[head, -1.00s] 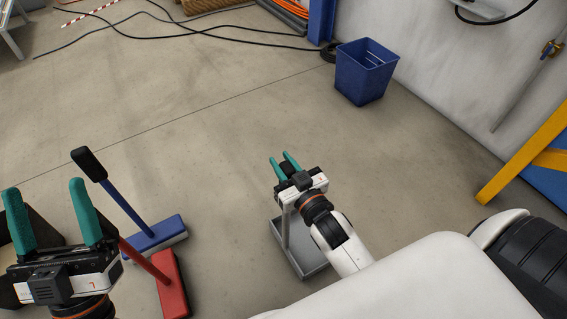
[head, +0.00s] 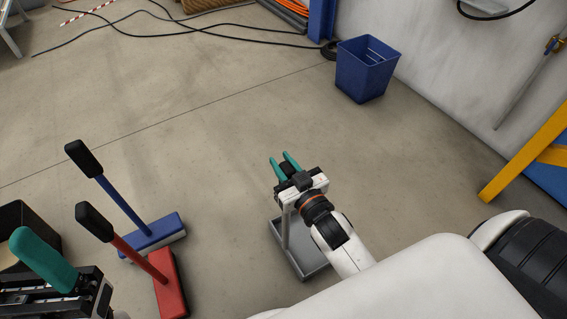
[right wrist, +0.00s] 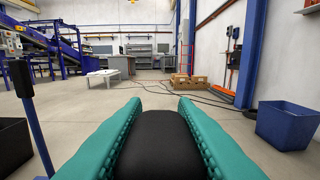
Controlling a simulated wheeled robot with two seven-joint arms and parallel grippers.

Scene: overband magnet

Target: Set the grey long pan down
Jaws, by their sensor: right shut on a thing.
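The grey long pan (head: 302,258) is a shallow grey tray on an upright pole, low in the middle of the head view. My right gripper (head: 281,160) is above it, shut on the pan's black handle grip. In the right wrist view the black grip (right wrist: 156,140) fills the space between the teal fingers. The pan looks level; I cannot tell whether its underside touches the floor. My arm hides part of the pole and pan. My left gripper (head: 45,262) is at the lower left edge, empty, with one finger visible and no finger beside it.
A blue broom (head: 155,232) and a red broom (head: 170,285) stand left of the pan. A black bin (head: 35,230) is at the left edge. A blue bin (head: 366,70) stands by the wall. Black cables (head: 190,32) lie far back. The floor (head: 210,150) between is clear.

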